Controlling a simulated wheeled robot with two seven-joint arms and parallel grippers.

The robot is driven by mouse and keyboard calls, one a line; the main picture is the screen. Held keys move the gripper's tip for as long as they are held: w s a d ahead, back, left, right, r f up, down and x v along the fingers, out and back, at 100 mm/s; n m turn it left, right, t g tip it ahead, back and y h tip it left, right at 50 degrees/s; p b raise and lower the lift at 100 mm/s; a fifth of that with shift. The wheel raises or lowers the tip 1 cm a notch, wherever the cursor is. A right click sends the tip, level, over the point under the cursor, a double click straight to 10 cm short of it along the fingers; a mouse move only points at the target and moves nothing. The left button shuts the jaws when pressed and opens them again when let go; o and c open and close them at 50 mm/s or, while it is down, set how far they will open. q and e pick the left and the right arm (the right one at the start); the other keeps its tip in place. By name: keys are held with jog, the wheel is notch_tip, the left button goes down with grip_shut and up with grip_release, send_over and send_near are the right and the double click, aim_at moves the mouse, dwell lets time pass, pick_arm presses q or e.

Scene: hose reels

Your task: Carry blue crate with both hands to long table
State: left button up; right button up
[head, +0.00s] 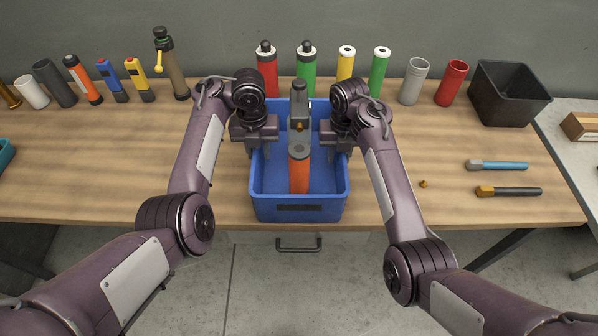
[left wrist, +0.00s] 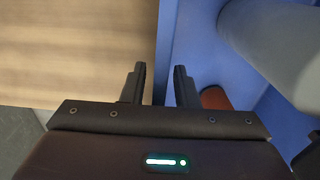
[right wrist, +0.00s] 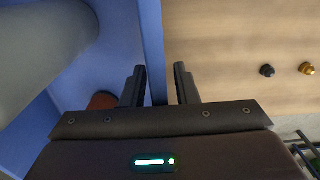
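The blue crate (head: 298,208) stands on the wooden table at its front edge, in the middle of the head view. It holds an orange and grey hose nozzle (head: 299,172) and a grey cylindrical part. My left gripper (left wrist: 160,75) is open, with its fingers on either side of the crate's left wall (left wrist: 168,40). A gap shows between finger and wall. My right gripper (right wrist: 160,75) is open in the same way around the right wall (right wrist: 152,40). In the head view the fingertips are largely hidden by the hands. I cannot tell which table is the long table.
The wooden table (head: 90,170) has a row of nozzles and tubes along its back. A small brass piece (head: 423,184) lies right of the crate. A pale table (head: 575,150) stands at far right.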

pick_arm(q)
notch_tip(320, 180, up, 4)
jog(key=shift+f, duration=0.25)
jog(key=shift+r, duration=1.9)
pick_arm(e)
notch_tip(320, 180, up, 8)
jog(key=shift+f, duration=0.25)
pick_arm(q)
jog(key=shift+r, duration=0.15)
